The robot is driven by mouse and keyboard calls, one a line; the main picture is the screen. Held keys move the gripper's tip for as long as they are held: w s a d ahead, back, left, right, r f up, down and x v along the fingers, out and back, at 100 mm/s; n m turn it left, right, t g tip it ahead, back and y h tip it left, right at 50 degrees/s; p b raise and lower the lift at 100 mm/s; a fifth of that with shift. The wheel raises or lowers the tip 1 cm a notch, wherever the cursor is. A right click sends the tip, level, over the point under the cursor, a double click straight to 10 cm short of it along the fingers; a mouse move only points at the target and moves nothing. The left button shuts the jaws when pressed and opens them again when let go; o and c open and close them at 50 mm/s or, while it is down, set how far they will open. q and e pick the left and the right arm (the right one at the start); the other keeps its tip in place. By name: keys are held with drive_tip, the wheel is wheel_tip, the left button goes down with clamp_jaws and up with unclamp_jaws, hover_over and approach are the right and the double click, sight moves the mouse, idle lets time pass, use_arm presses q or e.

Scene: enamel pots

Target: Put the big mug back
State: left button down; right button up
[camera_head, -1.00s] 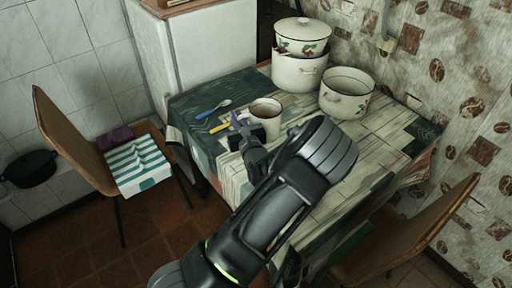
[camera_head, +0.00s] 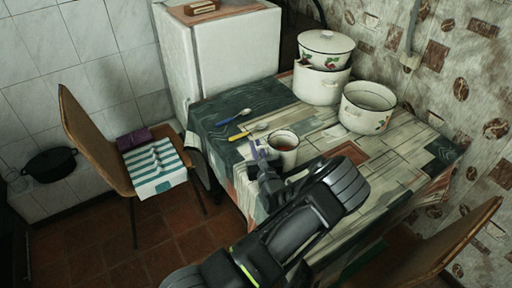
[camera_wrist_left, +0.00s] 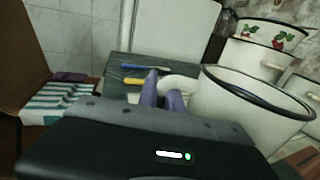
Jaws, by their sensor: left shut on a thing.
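The big mug (camera_head: 284,158) is white enamel with a dark rim and a brownish inside. It is upright over the front left part of the table; I cannot tell whether its base touches the tabletop. My left gripper (camera_head: 258,153) is at its left side, shut on its handle. In the left wrist view, the purple fingers (camera_wrist_left: 164,97) close around the white handle (camera_wrist_left: 178,85), and the mug (camera_wrist_left: 235,115) fills the right side. My right gripper is not in view.
Blue (camera_head: 232,117) and yellow (camera_head: 247,131) cutlery lies left of the mug. Chairs stand at both sides.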

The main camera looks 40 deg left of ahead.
sight(277, 152)
use_arm(q)
drive_tip(key=shift+f, duration=0.1)
drive_tip(key=shift+f, duration=0.15)
drive_tip(key=c, duration=1.5)
unclamp_jaws()
drive_tip(key=shift+d, duration=0.15)
drive_tip(key=b+v, duration=0.1)
drive_tip(key=v, duration=0.6)
drive_tip(key=shift+s, duration=0.2)
